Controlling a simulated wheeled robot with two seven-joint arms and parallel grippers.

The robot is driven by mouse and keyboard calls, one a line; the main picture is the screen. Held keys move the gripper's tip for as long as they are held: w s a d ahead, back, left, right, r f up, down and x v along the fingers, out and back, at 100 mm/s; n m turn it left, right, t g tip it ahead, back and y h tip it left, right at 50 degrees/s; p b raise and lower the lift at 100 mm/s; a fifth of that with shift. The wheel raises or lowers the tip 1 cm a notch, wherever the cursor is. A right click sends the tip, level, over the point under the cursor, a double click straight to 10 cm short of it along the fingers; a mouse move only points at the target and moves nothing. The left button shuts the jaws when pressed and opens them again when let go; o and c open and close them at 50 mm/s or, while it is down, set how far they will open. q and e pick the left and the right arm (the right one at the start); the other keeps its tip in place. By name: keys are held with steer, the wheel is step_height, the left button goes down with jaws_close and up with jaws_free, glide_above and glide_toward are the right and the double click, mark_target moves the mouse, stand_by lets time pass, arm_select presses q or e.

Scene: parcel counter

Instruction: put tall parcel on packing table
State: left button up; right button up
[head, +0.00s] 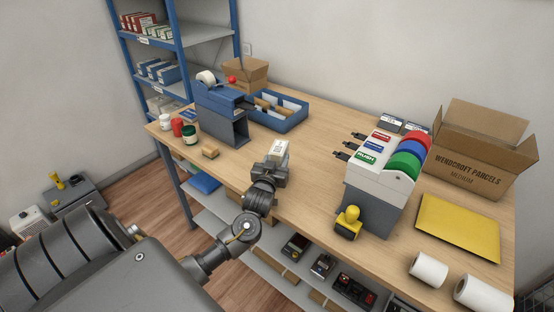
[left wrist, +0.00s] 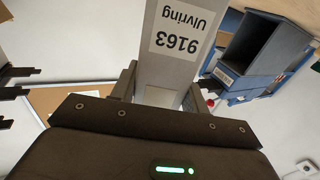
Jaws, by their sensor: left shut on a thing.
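The tall parcel (head: 279,151) is a narrow pale box, held between the fingers of my left gripper (head: 270,169) over the middle of the wooden packing table (head: 310,184). In the left wrist view the parcel (left wrist: 172,72) rises from between the fingers and carries a white label reading "9163 Ulvring". My left gripper (left wrist: 160,92) is shut on it there. I cannot tell whether the parcel's base touches the tabletop. My right gripper is not in view.
A grey-blue dispenser (head: 222,112) and blue tray (head: 284,121) stand behind left. A label machine (head: 378,178), yellow stamp (head: 348,223), yellow envelope (head: 458,228), paper rolls (head: 428,270) and open carton (head: 480,160) fill the right. Bare tabletop lies around the parcel.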

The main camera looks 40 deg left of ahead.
arm_select(q)
steer(key=o, duration=1.1)
steer(key=shift+o, duration=0.4)
steer(key=shift+r, duration=0.15)
steer(key=b+v, duration=0.2)
steer(key=v, duration=1)
